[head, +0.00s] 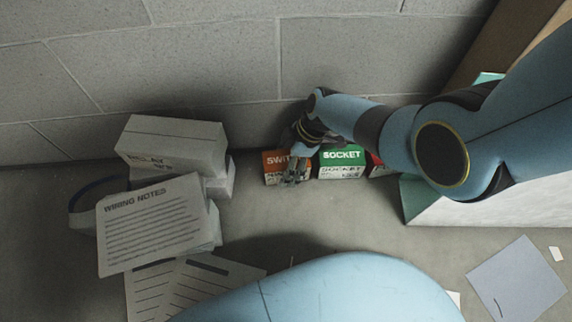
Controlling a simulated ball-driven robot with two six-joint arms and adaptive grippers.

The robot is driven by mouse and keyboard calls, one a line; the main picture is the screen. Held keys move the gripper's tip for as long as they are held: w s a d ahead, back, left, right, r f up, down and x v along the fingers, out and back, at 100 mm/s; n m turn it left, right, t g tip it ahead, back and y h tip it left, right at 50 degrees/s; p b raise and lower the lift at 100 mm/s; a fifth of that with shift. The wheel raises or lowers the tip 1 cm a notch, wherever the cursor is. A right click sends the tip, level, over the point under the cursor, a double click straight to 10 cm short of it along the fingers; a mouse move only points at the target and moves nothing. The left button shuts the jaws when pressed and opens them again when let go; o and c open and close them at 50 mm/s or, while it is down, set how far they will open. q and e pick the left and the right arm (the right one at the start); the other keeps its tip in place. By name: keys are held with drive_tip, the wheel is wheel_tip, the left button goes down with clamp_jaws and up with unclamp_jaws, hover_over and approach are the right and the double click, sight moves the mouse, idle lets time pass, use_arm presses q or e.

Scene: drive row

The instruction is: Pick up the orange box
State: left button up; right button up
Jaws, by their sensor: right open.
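The orange box (272,160) stands on the floor near the block wall, with part of its label, "SWIT", showing. My right gripper (291,180) is open and in front of the right part of the orange box, hiding some of it. I cannot tell whether the fingers touch the box. My left gripper is not in view.
A green "SOCKET" box (342,160) stands close to the right of the orange box, with a red box (376,166) beyond it, mostly behind my arm. Grey relay boxes (172,143) and a wiring notes sheet (153,222) are at left. A paper sheet (515,280) lies front right.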

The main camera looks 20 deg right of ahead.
drive_tip(key=shift+f, duration=0.25)
idle(0.5)
drive_tip(key=shift+c, duration=0.3)
drive_tip(key=c, duration=1.3)
